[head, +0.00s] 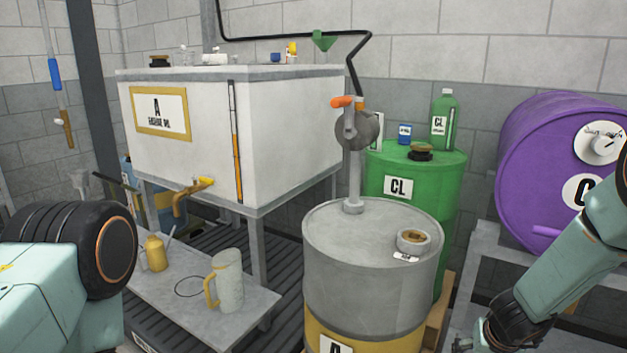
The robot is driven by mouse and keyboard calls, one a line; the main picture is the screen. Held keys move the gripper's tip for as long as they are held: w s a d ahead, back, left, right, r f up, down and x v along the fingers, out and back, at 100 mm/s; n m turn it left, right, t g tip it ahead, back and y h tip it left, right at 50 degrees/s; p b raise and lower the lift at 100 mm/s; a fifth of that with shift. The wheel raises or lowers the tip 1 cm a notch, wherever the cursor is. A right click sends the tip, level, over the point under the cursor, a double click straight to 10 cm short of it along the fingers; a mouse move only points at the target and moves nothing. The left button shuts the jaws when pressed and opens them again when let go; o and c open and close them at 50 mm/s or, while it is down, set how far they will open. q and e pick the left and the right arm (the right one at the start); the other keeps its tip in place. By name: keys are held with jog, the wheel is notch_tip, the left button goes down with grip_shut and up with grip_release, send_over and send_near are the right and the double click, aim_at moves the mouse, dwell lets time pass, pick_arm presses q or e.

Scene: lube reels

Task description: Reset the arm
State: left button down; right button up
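My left arm comes in at the lower left, with a black round joint and a teal link. Its gripper is outside the picture. My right arm comes in from the right edge and reaches down to the lower right. Only dark parts near its end show at the bottom edge, and I cannot make out the fingers of my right gripper (487,338). Nothing can be seen held by either arm.
A grey drum (370,265) with a hand pump (354,130) stands ahead. A white tank (290,125) is at left, a bench (255,303) with a jug (228,280) below it. A green drum (440,185) and purple drum (530,160) are at right.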

jog(key=x, duration=1.1)
jog(key=shift+f, duration=0.15)
notch_tip(320, 180, up, 2)
jog(key=shift+w+r+p, duration=0.1)
jog(key=shift+p, duration=0.6)
jog(key=shift+r+p, duration=0.3)
jog(key=shift+r, duration=0.45)
jog(key=shift+f, duration=0.2)
